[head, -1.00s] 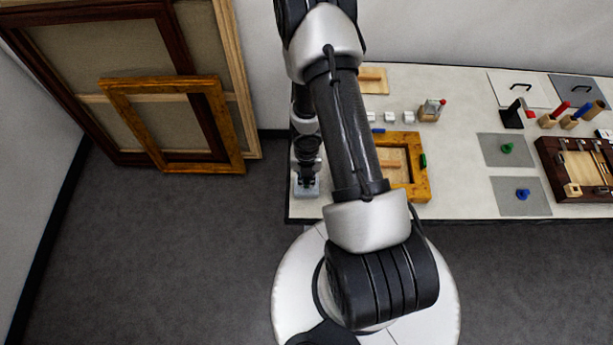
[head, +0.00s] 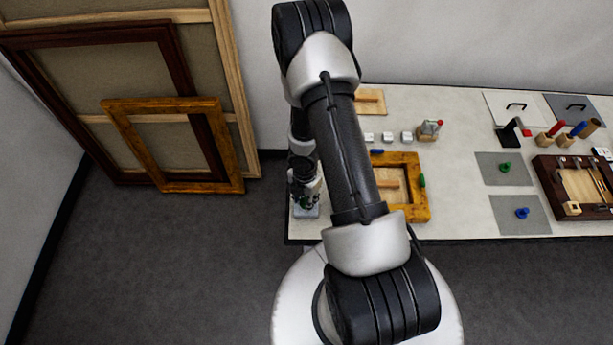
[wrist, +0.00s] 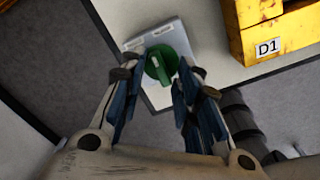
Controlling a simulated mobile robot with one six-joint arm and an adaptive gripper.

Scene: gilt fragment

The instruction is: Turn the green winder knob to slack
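The green winder knob (wrist: 158,66) is round with a raised bar across it. It sits on a light grey block (wrist: 133,43) with small label plates, whose writing I cannot read. In the wrist view my gripper (wrist: 158,80) is open, with one dark-blue finger pad on each side of the knob. I cannot tell whether either pad touches it. In the head view my gripper (head: 304,190) is low over the grey block (head: 312,212) at the table's left front corner, and the knob is mostly hidden.
A yellow-gold frame (head: 420,212) lies just right of the block; its D1 label (wrist: 267,48) shows in the wrist view. The white table (head: 455,215) ends close by on the left and front. Large frames (head: 175,185) lean on the wall at left.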

